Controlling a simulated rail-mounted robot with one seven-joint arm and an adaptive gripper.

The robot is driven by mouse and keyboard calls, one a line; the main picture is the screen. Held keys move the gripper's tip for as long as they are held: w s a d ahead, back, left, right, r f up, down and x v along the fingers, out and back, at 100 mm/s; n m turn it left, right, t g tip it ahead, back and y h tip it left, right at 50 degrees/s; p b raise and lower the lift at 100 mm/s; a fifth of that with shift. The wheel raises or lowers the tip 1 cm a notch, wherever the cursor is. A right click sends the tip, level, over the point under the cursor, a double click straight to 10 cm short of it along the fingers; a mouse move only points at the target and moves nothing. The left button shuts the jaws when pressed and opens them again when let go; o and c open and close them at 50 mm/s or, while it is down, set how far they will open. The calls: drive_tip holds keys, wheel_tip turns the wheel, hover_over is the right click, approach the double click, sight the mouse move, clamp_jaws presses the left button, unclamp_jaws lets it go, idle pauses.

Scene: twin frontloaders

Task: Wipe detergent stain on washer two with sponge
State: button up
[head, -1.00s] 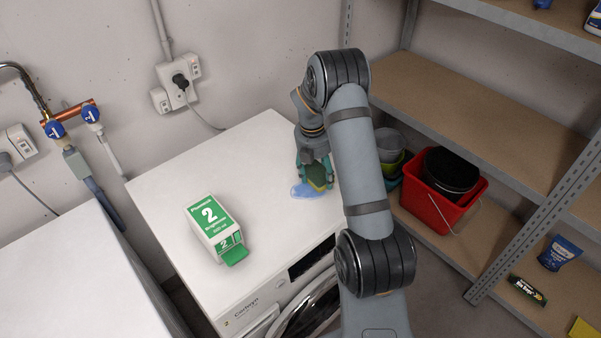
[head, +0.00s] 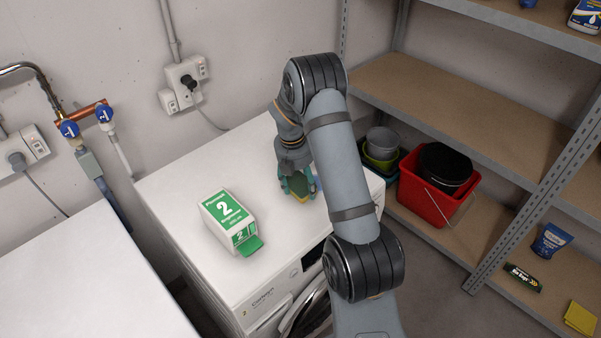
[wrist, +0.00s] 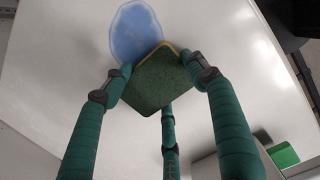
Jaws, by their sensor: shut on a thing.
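My gripper (head: 297,184) is over the top of washer two (head: 275,235), right of the detergent box. Its green fingers are shut on the sponge (head: 299,197), a green pad with a yellow side. In the wrist view the fingers (wrist: 155,80) hold the sponge (wrist: 160,84) by its edges, its green face toward the camera. The light-blue detergent stain (wrist: 134,32) lies on the white top, and the sponge's edge overlaps its border in that view. In the head view the stain (head: 318,184) shows only partly, right of the gripper and mostly behind my arm. Whether the sponge touches the top is unclear.
A white and green detergent box (head: 227,222) marked 2 stands on washer two, left of my gripper. Another white machine (head: 85,285) is at the left. Shelves (head: 470,115) with a red bucket (head: 430,198) stand at the right. The washer top's back left is clear.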

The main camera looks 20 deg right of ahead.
drive_tip(key=shift+a+r+p, duration=0.25)
drive_tip(key=shift+r+p, duration=0.15)
drive_tip(key=shift+r, duration=0.15)
drive_tip(key=shift+a+r+p, duration=0.2)
drive_tip(key=shift+r+p, duration=0.2)
drive_tip(key=shift+r, duration=0.1)
drive_tip(key=shift+d+r+p, duration=0.15)
drive_tip(key=shift+r+p, duration=0.35)
drive_tip(key=shift+p, duration=0.05)
drive_tip(key=shift+d+r+p, duration=0.15)
drive_tip(key=shift+r+p, duration=0.35)
drive_tip(key=shift+p, duration=0.05)
drive_tip(key=shift+a+r+p, duration=0.15)
drive_tip(key=shift+r+p, duration=0.6)
drive_tip(key=shift+r, duration=0.05)
wheel_tip(320, 180, up, 2)
drive_tip(key=shift+r+p, duration=0.1)
drive_tip(key=shift+p, duration=0.9)
